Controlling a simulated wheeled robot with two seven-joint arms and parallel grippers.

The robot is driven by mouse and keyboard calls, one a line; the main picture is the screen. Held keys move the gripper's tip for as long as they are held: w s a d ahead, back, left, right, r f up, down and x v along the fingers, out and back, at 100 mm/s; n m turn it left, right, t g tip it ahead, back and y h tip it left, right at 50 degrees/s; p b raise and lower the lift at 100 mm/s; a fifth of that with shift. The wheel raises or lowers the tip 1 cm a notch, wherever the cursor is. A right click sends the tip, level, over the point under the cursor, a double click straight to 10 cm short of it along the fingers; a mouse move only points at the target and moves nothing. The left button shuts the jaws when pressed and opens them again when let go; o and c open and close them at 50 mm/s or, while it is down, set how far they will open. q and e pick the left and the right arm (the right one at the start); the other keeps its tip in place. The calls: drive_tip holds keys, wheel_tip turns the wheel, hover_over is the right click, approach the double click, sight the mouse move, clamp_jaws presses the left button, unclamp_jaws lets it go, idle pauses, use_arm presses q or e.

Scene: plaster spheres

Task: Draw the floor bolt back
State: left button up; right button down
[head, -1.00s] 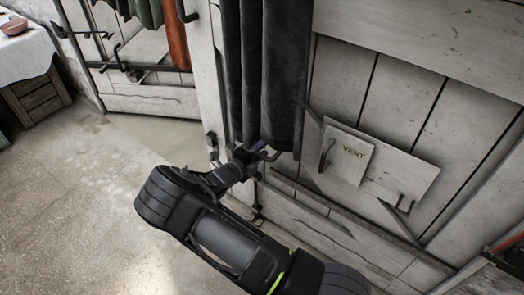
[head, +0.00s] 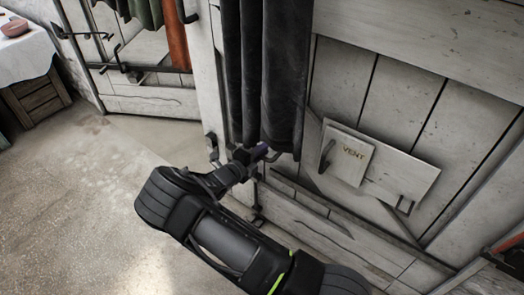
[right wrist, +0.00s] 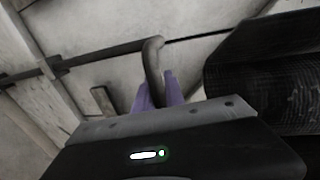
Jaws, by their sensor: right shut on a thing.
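The floor bolt is a dark metal rod low on the pale plank door; its bent handle (head: 274,156) pokes out beside my right gripper (head: 262,151). In the right wrist view, the handle (right wrist: 153,62) curves down from the long dark rod and goes between the purple fingertips of my right gripper (right wrist: 156,92). The gripper is shut on this handle. The gripper and wrist hide part of the bolt in the head view. I cannot tell how far the bolt is drawn. My left gripper is not in view.
Dark cloth (head: 270,75) hangs right above and behind the gripper. A cloth-covered table (head: 28,50) with a pink bowl stands far left. The floor at left is clear.

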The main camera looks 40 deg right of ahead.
idle(0.8)
wheel_tip(320, 180, up, 6)
drive_tip(key=p, duration=0.5)
drive_tip(key=shift+w+d+f+p, duration=0.1)
drive_tip(key=shift+f+p, duration=0.1)
drive_tip(key=shift+p, duration=0.15)
drive_tip(key=c, duration=1.7)
unclamp_jaws()
drive_tip(key=shift+r, duration=0.15)
drive_tip(key=o, duration=0.3)
drive_tip(key=shift+f, duration=0.2)
drive_tip(key=v, duration=0.8)
drive_tip(key=shift+p, duration=0.35)
